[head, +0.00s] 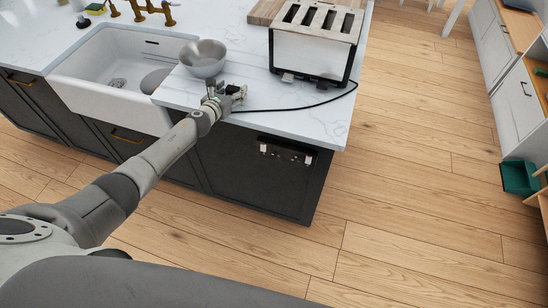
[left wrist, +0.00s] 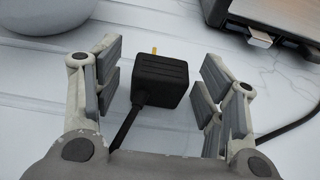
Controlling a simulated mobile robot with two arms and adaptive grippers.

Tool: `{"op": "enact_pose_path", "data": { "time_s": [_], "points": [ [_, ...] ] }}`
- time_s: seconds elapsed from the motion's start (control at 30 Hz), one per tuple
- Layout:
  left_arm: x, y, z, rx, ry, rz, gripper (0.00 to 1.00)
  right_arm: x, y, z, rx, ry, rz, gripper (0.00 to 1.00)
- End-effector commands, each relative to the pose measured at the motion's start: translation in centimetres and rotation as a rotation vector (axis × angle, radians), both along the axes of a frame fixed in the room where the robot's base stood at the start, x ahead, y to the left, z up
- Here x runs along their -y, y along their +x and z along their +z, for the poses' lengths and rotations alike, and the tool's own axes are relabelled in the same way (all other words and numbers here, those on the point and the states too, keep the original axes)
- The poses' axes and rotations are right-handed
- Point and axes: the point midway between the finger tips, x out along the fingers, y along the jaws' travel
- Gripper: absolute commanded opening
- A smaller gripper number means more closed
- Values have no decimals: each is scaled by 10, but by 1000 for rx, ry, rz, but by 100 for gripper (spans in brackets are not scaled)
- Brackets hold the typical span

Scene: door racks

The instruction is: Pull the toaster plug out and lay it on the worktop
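The black toaster plug (left wrist: 160,81) lies on the white worktop (head: 310,122), a brass pin pointing away from my wrist. Its black cord (head: 300,107) runs across the worktop towards the steel toaster (head: 313,52). The socket panel (head: 285,151) is on the dark end of the island, below the worktop edge. My left gripper (head: 225,94) is low over the worktop, its open fingers on either side of the plug with a gap at both sides. It shows closer in the left wrist view (left wrist: 160,88). In the head view the gripper mostly hides the plug. My right gripper is not in view.
A metal bowl (head: 203,58) stands just behind the left gripper. A white sink (head: 110,80) is to its left. A wooden board (head: 264,12) lies by the toaster. The worktop's front right corner is clear apart from the cord.

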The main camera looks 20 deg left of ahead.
Motion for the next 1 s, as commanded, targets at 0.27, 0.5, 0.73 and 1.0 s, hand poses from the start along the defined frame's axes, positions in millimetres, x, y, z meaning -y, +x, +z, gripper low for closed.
{"op": "enact_pose_path", "data": {
  "time_s": [0.27,0.5,0.73,1.0],
  "points": [
    [0,-1,0,0,1,0,65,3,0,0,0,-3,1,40],
    [-3,-15,7,4,8,0,65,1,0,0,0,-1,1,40],
    [-3,-45,13,0,3,-2,65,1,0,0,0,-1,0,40],
    [-3,-84,24,-2,1,-2,65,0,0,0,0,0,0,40]
  ]
}}
